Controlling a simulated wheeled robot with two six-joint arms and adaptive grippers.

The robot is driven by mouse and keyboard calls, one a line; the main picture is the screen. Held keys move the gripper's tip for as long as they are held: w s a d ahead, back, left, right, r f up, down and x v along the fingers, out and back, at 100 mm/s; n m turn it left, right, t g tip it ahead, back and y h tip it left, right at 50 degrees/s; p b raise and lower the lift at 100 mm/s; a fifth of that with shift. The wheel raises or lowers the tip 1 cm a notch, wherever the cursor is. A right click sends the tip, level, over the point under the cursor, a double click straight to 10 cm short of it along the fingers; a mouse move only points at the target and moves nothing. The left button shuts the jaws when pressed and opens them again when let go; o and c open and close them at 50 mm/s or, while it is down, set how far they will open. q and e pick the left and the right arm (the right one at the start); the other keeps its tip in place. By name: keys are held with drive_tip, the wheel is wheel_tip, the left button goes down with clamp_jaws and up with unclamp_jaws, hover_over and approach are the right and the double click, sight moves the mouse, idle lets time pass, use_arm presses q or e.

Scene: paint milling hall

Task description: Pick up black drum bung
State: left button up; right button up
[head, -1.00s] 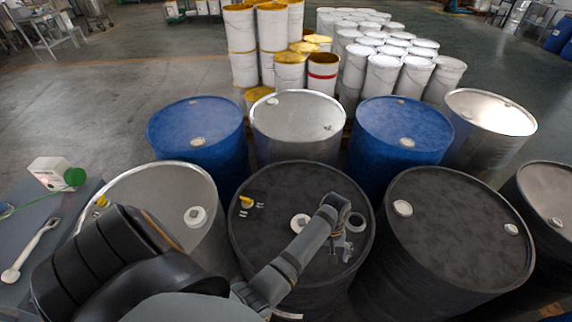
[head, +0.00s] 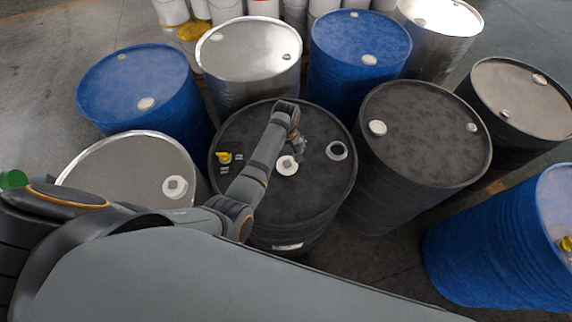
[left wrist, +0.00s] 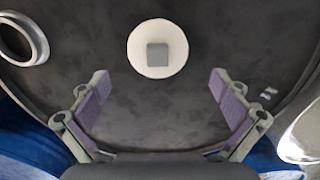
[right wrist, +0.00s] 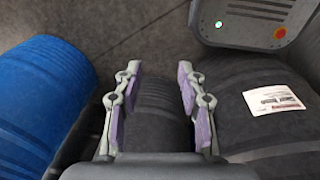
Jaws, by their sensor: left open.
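The black drum (head: 262,215) stands in the middle of the head view. On its dark lid lies a round white bung (head: 287,168) with a grey square centre. The bung also shows in the left wrist view (left wrist: 157,65), flat on the lid. My left gripper (head: 299,148) is open and empty, close to the bung. In the left wrist view its fingertips (left wrist: 158,84) are spread wide, with the bung just beyond them, centred between them. My right gripper (right wrist: 158,74) is open and empty, low among the drums' sides.
An open ringed hole (head: 337,150) and a yellow fitting (head: 223,157) are on the same lid. Blue drums (head: 360,45), steel drums (head: 250,45) and another black drum (head: 425,120) stand close around. A control box (right wrist: 250,25) shows in the right wrist view.

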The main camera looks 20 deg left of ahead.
sight(287, 163)
use_arm(q)
drive_tip(key=shift+s+d+f, duration=0.1)
drive_tip(key=shift+d+f, duration=0.05)
drive_tip(key=shift+f, duration=0.65)
drive_tip(key=f+b, duration=0.2)
drive_tip(key=b, duration=0.1)
drive_tip(key=f+b, duration=0.1)
drive_tip(key=shift+s+d+f+b, duration=0.1)
drive_tip(key=shift+d+f+b, duration=0.15)
drive_tip(key=shift+f+b, duration=0.15)
drive_tip(key=shift+a+r, duration=0.1)
drive_tip(key=shift+r, duration=0.05)
drive_tip(key=c, duration=1.2)
use_arm(e)
drive_tip(key=f, duration=0.4)
drive_tip(key=shift+w+a+f, duration=0.25)
drive_tip(key=shift+a, duration=0.05)
use_arm(q)
drive_tip(key=shift+o, duration=0.2)
drive_tip(key=shift+r, duration=0.1)
